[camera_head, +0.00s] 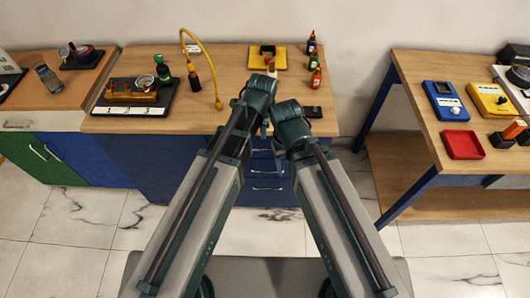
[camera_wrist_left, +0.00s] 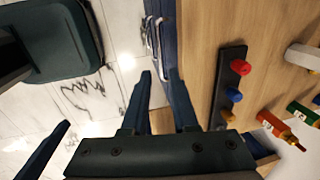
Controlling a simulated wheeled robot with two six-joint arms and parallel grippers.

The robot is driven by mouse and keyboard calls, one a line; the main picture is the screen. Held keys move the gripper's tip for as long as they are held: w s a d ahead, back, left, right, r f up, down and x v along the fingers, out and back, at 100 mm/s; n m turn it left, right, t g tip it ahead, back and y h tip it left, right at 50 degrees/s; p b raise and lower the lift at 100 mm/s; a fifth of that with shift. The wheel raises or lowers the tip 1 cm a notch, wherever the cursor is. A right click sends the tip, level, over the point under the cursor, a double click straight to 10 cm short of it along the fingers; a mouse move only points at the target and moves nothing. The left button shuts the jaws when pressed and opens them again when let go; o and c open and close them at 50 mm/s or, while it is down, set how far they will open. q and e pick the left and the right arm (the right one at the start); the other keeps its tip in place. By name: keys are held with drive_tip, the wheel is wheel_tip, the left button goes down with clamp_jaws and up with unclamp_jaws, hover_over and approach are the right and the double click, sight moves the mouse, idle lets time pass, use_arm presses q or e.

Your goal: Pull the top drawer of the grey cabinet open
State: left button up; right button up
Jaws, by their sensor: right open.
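The drawer unit under the middle bench has blue fronts (camera_head: 266,196) with silver bar handles, not grey ones. Its upper part is mostly hidden behind my arms, and the drawers that show look shut. In the left wrist view a silver handle (camera_wrist_left: 154,36) stands on a blue front (camera_wrist_left: 168,30) just below the bench top. My left gripper (camera_wrist_left: 160,76) is open, its two fingers apart, with the handle just beyond the tips and nothing held. In the head view its fingers are hidden behind the wrist. My right gripper (camera_head: 290,122) is open beside it, mostly hidden.
The bench top (camera_head: 225,65) carries a yellow stand (camera_head: 266,62), bottles (camera_head: 315,80) and a gauge board (camera_head: 135,98). A pale grey drawer front (camera_head: 28,122) is on the left bench. A right-hand bench (camera_head: 412,75) stands apart. The tiled floor in front is clear.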

use_arm(q)
drive_tip(key=shift+f, duration=0.1)
drive_tip(key=b, duration=1.4)
approach(264, 149)
drive_tip(key=f, duration=0.2)
drive_tip(key=w+f, duration=0.1)
drive_tip(key=f, duration=0.4)
drive_tip(key=shift+w+f, duration=0.25)
drive_tip(key=shift+f, duration=0.1)
clamp_jaws()
